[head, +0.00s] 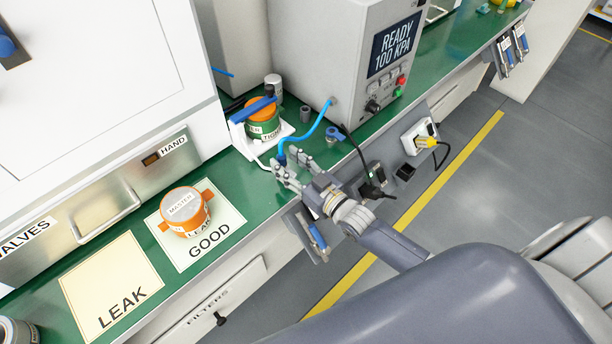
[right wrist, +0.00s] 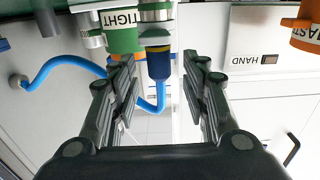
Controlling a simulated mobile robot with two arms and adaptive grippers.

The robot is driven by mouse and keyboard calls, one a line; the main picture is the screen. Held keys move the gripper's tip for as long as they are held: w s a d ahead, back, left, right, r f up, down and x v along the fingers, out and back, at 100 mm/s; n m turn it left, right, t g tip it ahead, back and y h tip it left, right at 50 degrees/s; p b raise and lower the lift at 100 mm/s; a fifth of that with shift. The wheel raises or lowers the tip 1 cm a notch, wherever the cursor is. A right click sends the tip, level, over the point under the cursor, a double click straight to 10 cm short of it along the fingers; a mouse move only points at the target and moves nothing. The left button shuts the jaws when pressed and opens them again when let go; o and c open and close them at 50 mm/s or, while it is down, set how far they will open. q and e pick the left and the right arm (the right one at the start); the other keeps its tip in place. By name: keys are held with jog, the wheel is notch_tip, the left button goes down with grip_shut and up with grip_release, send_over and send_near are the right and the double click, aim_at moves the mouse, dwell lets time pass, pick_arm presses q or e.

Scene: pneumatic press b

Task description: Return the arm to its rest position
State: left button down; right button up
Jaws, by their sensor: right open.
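My right gripper (head: 287,172) is open over the front edge of the green bench. Its two fingers (right wrist: 160,75) also show in the right wrist view, spread apart with a gap between them. A blue hose (head: 318,124) runs from the grey press box down to near my fingertips. In the right wrist view the hose (right wrist: 65,62) ends at a dark blue connector (right wrist: 159,63), seen between the fingers. My right arm (head: 385,240) reaches in from the lower right. My left gripper is not in view.
The press box (head: 340,50) reads READY 100 KPA. A green and orange canister (head: 263,125) stands under a blue clamp. An orange-lidded canister (head: 184,208) sits on the GOOD mat (head: 228,213). The LEAK mat (head: 110,285) is bare. Cables and sockets line the bench front.

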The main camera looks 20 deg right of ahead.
jog(key=s+d+f+m+g+h, duration=0.1)
jog(key=s+g+h, duration=0.2)
jog(key=s+g, duration=0.75)
jog(key=s+d+f+m+g+h, duration=0.1)
jog(key=s+f+g+h, duration=0.15)
jog(key=s, duration=1.55)
notch_tip(320, 180, down, 26)
jog(key=s+g, duration=0.2)
jog(key=s, duration=0.1)
jog(key=s+d+f+g, duration=0.1)
jog(key=s+d+f, duration=0.2)
jog(key=s+f, duration=1.2)
jog(key=shift+s+d+f+h, duration=0.2)
jog(key=shift+s+f+h, duration=0.2)
jog(key=shift+s, duration=0.3)
